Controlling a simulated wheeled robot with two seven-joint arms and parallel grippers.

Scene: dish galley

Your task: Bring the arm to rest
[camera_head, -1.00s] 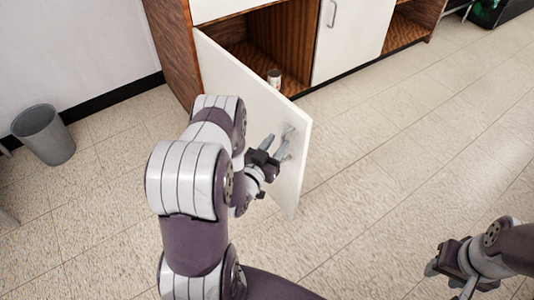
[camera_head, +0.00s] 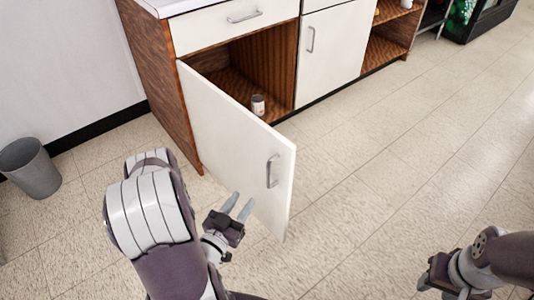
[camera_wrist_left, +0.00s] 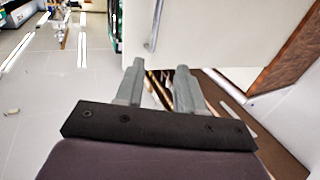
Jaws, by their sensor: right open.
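My left gripper (camera_head: 241,200) is open and empty. It is in front of the open white cabinet door (camera_head: 225,130), below and left of the door's metal handle (camera_head: 273,170), apart from it. In the left wrist view its two fingers (camera_wrist_left: 159,75) are spread with nothing between them, and the handle (camera_wrist_left: 154,25) shows above them on the door (camera_wrist_left: 215,30). My right gripper (camera_head: 428,283) is at the lower right of the head view, over the floor, open; its fingertips are partly hard to make out.
The wooden cabinet (camera_head: 160,90) stands open, with a small can (camera_head: 258,105) inside. A closed white door (camera_head: 333,50) and open shelves (camera_head: 395,35) lie to its right. A grey bin (camera_head: 30,168) stands at the left. The tiled floor (camera_head: 400,160) on the right is clear.

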